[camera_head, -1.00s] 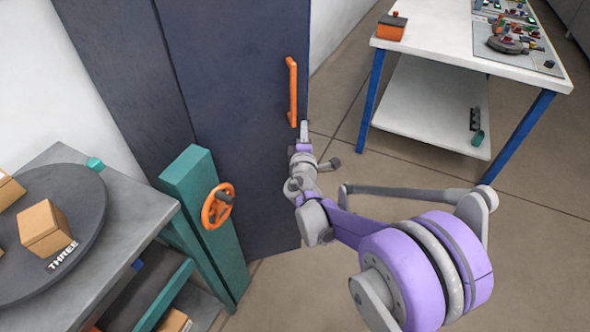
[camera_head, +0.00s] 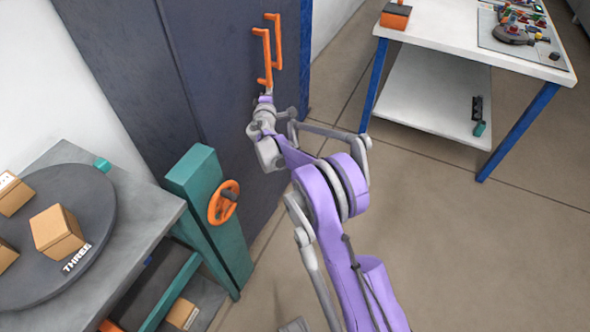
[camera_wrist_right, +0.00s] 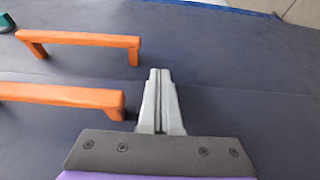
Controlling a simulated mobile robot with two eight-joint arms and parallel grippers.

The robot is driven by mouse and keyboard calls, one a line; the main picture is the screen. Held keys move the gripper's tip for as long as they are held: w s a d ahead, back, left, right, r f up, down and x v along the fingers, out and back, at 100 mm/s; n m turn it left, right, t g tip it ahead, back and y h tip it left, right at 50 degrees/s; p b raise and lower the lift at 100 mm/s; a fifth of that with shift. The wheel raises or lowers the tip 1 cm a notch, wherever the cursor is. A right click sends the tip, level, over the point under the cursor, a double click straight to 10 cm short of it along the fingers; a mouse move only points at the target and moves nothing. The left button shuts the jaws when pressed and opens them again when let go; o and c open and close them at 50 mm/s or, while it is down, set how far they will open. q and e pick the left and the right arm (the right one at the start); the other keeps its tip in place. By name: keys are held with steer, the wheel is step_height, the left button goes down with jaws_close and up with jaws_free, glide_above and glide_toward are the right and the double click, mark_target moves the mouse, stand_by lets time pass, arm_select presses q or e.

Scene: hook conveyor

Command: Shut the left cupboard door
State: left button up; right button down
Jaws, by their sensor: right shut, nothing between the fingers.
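The cupboard's dark left door (camera_head: 215,65) fills the upper middle of the head view. Its orange handle (camera_head: 267,60) is upright near the door's edge. A second orange handle (camera_head: 277,40) stands just beyond it on the neighbouring door (camera_head: 292,60). Both handles also show in the right wrist view, the nearer (camera_wrist_right: 60,94) and the farther (camera_wrist_right: 80,40), with a seam line between them. My right gripper (camera_wrist_right: 159,75) is shut and empty, fingertips by the seam, just past the handle ends. I cannot tell whether they touch the panel or whether the door is flush. My left gripper is out of view.
A teal post with an orange handwheel (camera_head: 223,203) stands left of my right arm. A grey bench (camera_head: 150,205) with a dark turntable of boxes is at the left. A white table (camera_head: 455,45) stands at the right. The floor between is clear.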

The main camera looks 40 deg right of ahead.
steer(key=shift+w+a, duration=0.35)
steer(key=shift+w, duration=0.55)
steer(key=shift+s, duration=0.15)
